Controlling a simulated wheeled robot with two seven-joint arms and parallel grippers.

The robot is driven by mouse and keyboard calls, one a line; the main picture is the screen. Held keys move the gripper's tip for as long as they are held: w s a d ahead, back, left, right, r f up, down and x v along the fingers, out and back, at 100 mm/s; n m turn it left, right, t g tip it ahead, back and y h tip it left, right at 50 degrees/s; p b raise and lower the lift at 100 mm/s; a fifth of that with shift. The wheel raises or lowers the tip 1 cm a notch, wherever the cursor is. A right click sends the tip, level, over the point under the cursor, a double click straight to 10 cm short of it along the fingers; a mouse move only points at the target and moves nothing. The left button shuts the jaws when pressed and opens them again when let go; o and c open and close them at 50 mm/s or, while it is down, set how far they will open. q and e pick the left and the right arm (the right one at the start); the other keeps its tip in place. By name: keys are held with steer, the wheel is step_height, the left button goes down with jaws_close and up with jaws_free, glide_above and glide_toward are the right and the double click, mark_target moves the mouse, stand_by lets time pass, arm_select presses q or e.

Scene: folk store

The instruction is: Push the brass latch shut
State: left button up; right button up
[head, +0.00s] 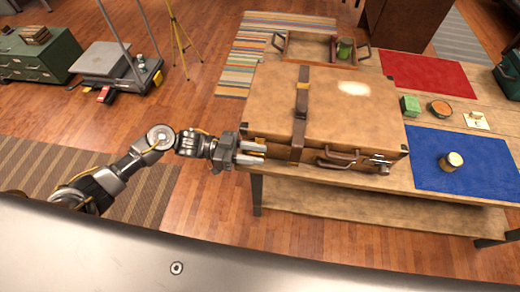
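A brown leather suitcase (270,100) lies closed on the wooden table, with a dark strap (299,128) over its lid. A small metal latch (381,160) shows at the right of its front side; its exact position is too small to tell. A handle (338,158) is left of that latch. My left gripper (265,153) is at the left end of the suitcase's front side, its two pale fingers apart with nothing visible between them. Contact with the suitcase cannot be told, and the gripper hides part of that corner. My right gripper is not in view.
A blue mat (428,178) with a small round jar (451,161) lies right of the suitcase. A wooden tray (296,49) is behind the suitcase.

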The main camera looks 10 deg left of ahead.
arm_select(q)
steer(key=shift+d, duration=0.75)
steer(key=shift+c, duration=0.4)
jaws_close()
steer(key=shift+f, duration=0.1)
